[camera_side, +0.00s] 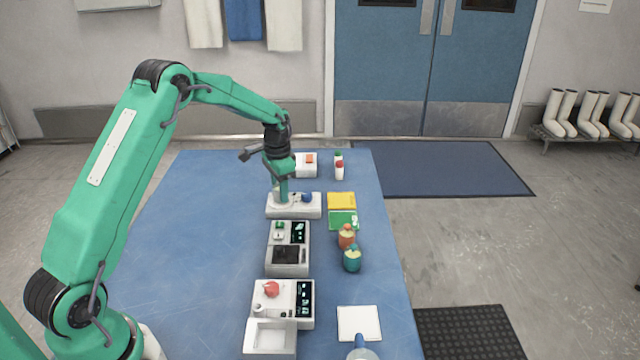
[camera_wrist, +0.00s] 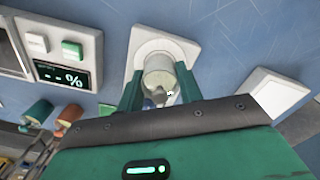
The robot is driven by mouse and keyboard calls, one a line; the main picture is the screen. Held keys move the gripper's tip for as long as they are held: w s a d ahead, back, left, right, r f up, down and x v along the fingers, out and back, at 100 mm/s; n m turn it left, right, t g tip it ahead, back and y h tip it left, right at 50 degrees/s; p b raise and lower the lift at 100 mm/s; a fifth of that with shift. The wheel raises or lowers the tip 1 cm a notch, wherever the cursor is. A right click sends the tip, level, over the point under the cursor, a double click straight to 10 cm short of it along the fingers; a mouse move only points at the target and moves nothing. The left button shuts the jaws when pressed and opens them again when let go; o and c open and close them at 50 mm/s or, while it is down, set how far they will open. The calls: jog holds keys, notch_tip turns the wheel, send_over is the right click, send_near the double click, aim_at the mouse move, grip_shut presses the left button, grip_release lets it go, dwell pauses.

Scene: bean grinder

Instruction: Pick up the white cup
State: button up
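The white cup (camera_wrist: 159,72) stands between the two green fingers of my gripper (camera_wrist: 160,88) in the wrist view. One finger is on each side of it, with little or no gap showing. I cannot tell whether the fingers press on it. Below the cup is the white base of the bean grinder (camera_wrist: 149,46). In the side view my gripper (camera_side: 283,194) points down at the left part of this white base (camera_side: 308,212). The cup is mostly hidden there by the fingers. I cannot tell whether it touches the base.
A dark blue knob (camera_side: 307,197) is on the base to the right of my gripper. A device with a display (camera_side: 298,232) stands nearer the camera. Yellow (camera_side: 341,201) and green pads lie to the right, with orange (camera_side: 346,238) and teal jars. The blue table (camera_side: 200,240) is clear on the left.

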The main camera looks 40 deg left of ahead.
jog(key=c, duration=0.5)
jog(key=shift+o, duration=0.2)
jog(key=shift+r, duration=0.8)
notch_tip(320, 180, up, 2)
jog(key=shift+r, duration=0.2)
jog(key=s+d+r, duration=0.2)
jog(key=d+r, duration=0.5)
jog(key=d, duration=0.4)
jog(key=shift+s+d, duration=0.15)
jog(key=shift+s, duration=0.2)
